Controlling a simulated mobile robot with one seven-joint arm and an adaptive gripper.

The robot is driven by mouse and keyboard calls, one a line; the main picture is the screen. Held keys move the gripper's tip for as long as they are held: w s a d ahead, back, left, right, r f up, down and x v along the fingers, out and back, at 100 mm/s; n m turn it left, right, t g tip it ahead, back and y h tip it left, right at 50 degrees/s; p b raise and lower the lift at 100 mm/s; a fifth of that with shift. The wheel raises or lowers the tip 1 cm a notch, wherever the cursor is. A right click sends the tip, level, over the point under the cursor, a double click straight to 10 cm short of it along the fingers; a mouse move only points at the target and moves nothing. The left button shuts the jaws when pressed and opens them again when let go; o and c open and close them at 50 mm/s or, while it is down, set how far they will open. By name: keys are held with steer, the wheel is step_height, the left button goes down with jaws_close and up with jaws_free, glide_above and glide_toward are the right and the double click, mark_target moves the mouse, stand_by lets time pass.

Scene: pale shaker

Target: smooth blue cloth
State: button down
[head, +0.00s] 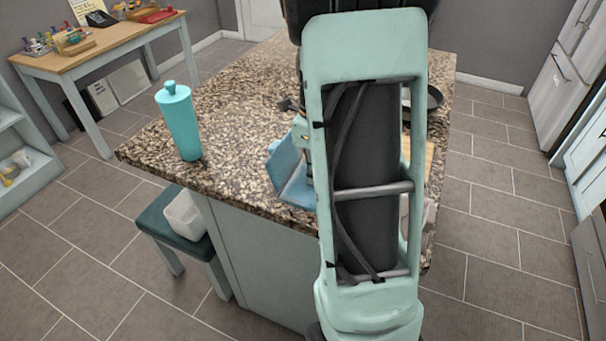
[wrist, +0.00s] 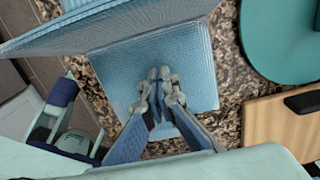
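The blue cloth (head: 296,187) lies near the front edge of the speckled stone counter, partly hidden behind my arm. It is not flat: one part lies on the stone and another stands up as a tilted flap. In the wrist view the flat part (wrist: 195,75) spreads under my fingers, and the raised flap (wrist: 90,30) crosses the upper left. My gripper (wrist: 158,74) has its fingertips together over the flat part. I see no cloth between them; whether they touch it I cannot tell. In the head view my arm hides most of the gripper.
A teal shaker bottle (head: 180,122) stands on the counter to the left. In the wrist view a teal round item (wrist: 282,42) and a wooden board (wrist: 270,128) with a black object lie to the right. A stool (head: 165,226) holding a white bin (head: 185,217) stands below the counter's left side.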

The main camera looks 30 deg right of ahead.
mark_target(304, 198)
steer(key=shift+s+a, duration=0.15)
steer(key=shift+s+a, duration=0.3)
steer(key=shift+a, duration=0.1)
steer(key=shift+s+a+p, duration=0.35)
steer(key=shift+a, duration=0.15)
stand_by(0.4)
steer(key=shift+s+a, duration=0.4)
steer(key=shift+a, duration=0.05)
steer(key=shift+p, duration=0.3)
steer(key=shift+s+a, duration=0.35)
steer(key=shift+a, duration=0.15)
steer(key=shift+s+a+p, duration=0.1)
steer(key=shift+p, duration=0.25)
